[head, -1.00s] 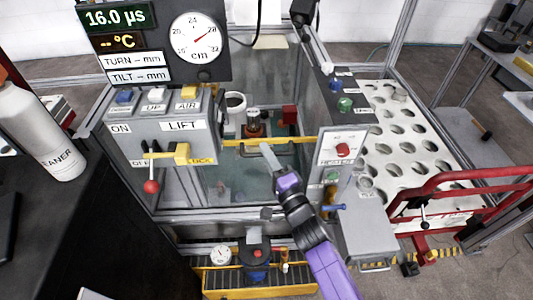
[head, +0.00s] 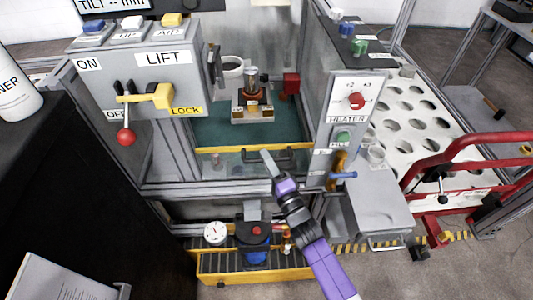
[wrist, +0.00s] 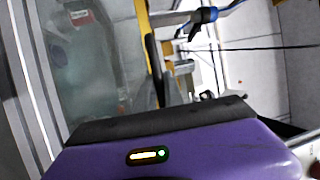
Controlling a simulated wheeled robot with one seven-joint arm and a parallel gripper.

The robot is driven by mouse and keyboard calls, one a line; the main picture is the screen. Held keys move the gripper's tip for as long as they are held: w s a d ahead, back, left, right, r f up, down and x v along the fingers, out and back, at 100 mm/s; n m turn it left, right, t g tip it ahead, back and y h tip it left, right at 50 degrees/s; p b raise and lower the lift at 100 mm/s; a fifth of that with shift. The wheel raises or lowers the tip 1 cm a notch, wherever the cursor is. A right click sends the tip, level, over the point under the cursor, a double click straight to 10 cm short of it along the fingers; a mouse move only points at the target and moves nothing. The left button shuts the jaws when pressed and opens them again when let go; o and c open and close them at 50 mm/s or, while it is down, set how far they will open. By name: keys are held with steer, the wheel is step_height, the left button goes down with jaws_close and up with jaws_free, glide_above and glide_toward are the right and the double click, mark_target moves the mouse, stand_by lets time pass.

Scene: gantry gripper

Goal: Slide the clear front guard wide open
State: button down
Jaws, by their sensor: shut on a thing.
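The clear front guard (head: 222,167) has a yellow top edge and a black bar handle (head: 284,156). It stands low across the front of the cabinet opening, its top edge not far above the front frame rail. My gripper (head: 267,161) is shut on the handle from the front.
Above the guard, the chamber holds a fixture (head: 252,113), a white cup (head: 232,68) and a red block (head: 291,83). The lift box (head: 150,65) with a red-knobbed lever is left, the heater panel (head: 350,105) right. A yellow tray (head: 215,276) sits below.

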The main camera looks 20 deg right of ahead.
steer(key=b, duration=0.8)
glide_toward(260, 170)
steer(key=x, duration=0.5)
steer(key=c, duration=1.5)
jaws_free()
steer(key=shift+o, duration=0.2)
steer(key=shift+s, duration=0.1)
steer(key=v, duration=0.7)
steer(key=shift+s+p, duration=0.35)
steer(key=shift+p, duration=0.1)
